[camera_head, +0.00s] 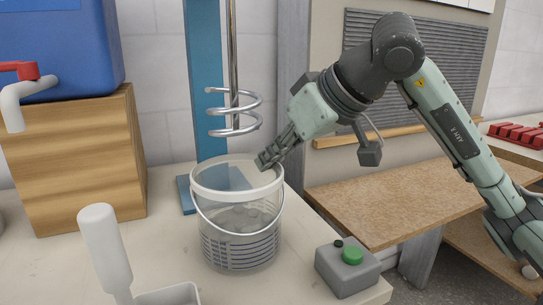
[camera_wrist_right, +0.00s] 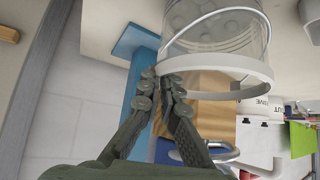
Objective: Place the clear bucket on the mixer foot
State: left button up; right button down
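The clear bucket (camera_head: 240,245), with a white rim band and a wire handle, stands upright on the pale bench. The blue mixer foot (camera_head: 186,196) lies flat behind it, under the blue mixer column, and partly shows through the bucket. In the right wrist view the bucket (camera_wrist_right: 238,35) is at the upper right, beside the blue foot (camera_wrist_right: 138,40). My right gripper (camera_head: 268,160) is at the bucket's back right rim, its fingers close together with the rim between them (camera_wrist_right: 160,88). My left gripper is out of view.
The spiral stirrer (camera_head: 234,112) hangs above and behind the bucket. A grey box with a green button (camera_head: 347,268) stands at the front right. A wooden block (camera_head: 75,160) under a blue container stands back left.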

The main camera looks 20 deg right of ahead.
jog(key=c, duration=1.7)
grip_release()
jog(key=shift+f, duration=0.15)
jog(key=shift+r, duration=0.2)
jog(key=v, duration=1.2)
